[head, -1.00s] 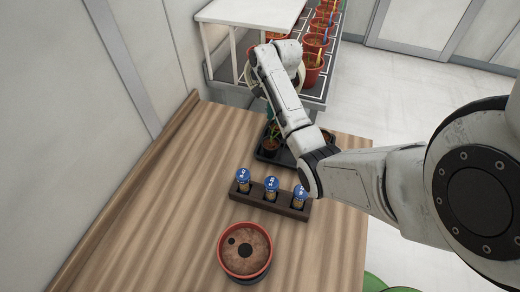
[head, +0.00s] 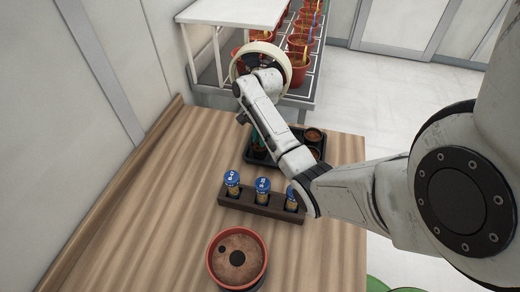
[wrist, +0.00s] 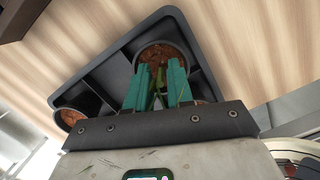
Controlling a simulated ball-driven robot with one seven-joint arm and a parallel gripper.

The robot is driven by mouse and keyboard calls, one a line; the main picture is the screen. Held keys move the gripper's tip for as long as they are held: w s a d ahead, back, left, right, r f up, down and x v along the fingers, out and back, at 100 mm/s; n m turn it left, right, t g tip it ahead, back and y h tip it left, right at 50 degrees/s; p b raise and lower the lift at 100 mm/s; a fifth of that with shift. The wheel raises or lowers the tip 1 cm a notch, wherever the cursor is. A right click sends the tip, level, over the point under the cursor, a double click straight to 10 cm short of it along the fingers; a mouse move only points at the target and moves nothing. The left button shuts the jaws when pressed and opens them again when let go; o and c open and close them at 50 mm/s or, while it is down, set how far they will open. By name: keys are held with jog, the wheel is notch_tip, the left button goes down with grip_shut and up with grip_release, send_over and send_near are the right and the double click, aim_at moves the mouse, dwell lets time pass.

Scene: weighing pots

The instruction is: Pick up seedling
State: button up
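The seedling (wrist: 159,78) is a small green plant in a round pot of brown soil (wrist: 165,54). The pot sits in a compartment of the dark tray (wrist: 100,72). In the wrist view, the two teal fingers of my gripper (wrist: 158,68) point down at this pot, one on each side of the green stem. A gap shows between the fingers, so the gripper looks open around the seedling; contact cannot be told. In the head view, my arm hides most of the gripper and the left part of the tray (head: 289,164).
Another soil pot (head: 313,135) stands at the tray's back right. A dark rack (head: 276,208) with three blue-capped vials is in front of the tray. A terracotta pot with soil (head: 238,258) stands nearer. Red pots (head: 297,63) line the shelf behind. The table's left side is clear.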

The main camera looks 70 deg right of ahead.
jog(key=shift+c, duration=0.3)
grip_shut()
dwell(0.4)
